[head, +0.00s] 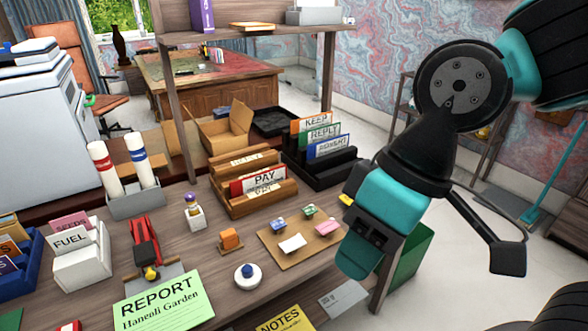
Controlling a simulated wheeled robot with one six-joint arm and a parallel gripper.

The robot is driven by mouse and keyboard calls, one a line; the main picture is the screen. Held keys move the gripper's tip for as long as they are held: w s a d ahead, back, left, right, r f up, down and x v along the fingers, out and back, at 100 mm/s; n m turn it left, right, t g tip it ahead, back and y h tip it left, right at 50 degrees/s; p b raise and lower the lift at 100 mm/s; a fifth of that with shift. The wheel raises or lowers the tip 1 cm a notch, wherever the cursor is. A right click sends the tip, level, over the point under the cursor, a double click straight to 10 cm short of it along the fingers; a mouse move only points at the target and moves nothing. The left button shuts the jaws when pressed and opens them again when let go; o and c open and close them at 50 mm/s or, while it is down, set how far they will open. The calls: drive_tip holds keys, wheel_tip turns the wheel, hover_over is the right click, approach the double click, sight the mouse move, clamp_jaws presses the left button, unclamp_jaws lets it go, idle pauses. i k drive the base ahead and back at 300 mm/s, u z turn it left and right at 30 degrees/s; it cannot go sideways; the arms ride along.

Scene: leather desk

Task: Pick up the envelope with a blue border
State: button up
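A card with a blue border (330,147) stands in the black sorter (330,172), behind the desk's middle, beside the cards reading KEEP (315,122) and REPLY (322,134). I cannot tell whether it is an envelope or a divider. A pale grey-white flat piece (343,299), possibly an envelope, lies at the desk's front right; no blue border can be made out on it.
The wooden sorter (262,206) holds the PAY card (265,179). A corkboard (288,252) with small pinned pieces, a green REPORT sheet (163,303), a white round bell-like object (248,276) and a stamp (194,213) occupy the desk. A green bin (412,252) stands beyond its right edge.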

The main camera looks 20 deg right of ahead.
sight(318, 149)
drive_tip(key=u, duration=0.3)
drive_tip(key=k, duration=0.7)
drive_tip(key=z, duration=0.5)
drive_tip(key=i, duration=0.65)
drive_tip(key=z, duration=0.6)
drive_tip(key=i, duration=0.85)
drive_tip(key=u, duration=0.8)
drive_tip(key=i, duration=0.6)
drive_tip(key=u, duration=0.65)
